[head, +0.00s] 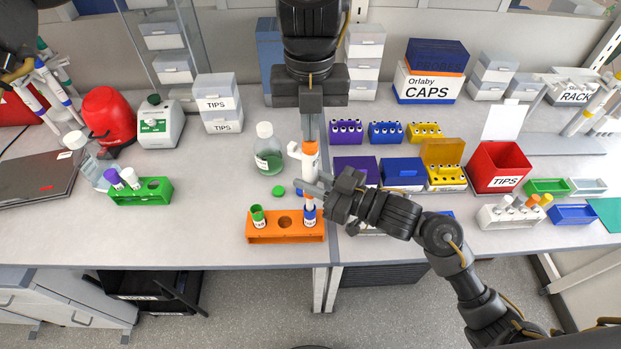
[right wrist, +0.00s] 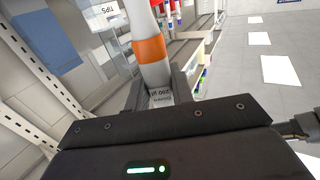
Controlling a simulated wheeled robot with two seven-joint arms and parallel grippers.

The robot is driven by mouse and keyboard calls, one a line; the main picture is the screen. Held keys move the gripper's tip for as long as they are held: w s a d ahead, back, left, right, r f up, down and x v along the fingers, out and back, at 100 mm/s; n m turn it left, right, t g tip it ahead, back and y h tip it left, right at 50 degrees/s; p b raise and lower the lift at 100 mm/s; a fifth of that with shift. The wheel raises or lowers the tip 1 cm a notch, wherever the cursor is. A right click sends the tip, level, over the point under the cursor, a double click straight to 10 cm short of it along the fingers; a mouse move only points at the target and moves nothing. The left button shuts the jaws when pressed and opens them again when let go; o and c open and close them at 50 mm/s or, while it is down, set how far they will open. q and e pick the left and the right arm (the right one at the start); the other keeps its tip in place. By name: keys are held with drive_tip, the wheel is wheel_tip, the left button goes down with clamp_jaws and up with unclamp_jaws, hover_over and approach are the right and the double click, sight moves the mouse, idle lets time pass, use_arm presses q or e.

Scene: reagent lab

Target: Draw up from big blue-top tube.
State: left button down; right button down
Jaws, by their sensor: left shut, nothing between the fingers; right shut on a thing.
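A white pipette with an orange band (head: 310,161) stands upright, and it also fills the middle of the right wrist view (right wrist: 151,48). My right gripper (head: 320,187) is shut on its body; the fingers also show in the right wrist view (right wrist: 160,92). The big blue-top tube (head: 309,216) stands in the orange rack (head: 262,236), directly below the pipette. The pipette's lower end is at the tube's mouth; I cannot tell how deep the tip is. My left gripper (head: 311,132) is shut and empty, pointing down just above the pipette's top; contact is unclear.
A green-rimmed tube (head: 258,217) stands in the same rack's left hole. A loose green cap (head: 278,191) lies behind the rack, near a glass bottle (head: 268,155). Colored boxes (head: 403,170) and a red tips box (head: 498,167) stand to the right. The table front left of the rack is clear.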

use_arm(q)
drive_tip(key=shift+r, duration=0.7)
use_arm(e)
drive_tip(key=shift+r, duration=0.1)
use_arm(q)
drive_tip(key=shift+r, duration=0.45)
idle(0.3)
drive_tip(key=shift+r, duration=2.55)
drive_tip(key=s+a, duration=0.4)
drive_tip(key=a, duration=0.4)
drive_tip(key=s+a, duration=0.4)
drive_tip(key=a, duration=0.4)
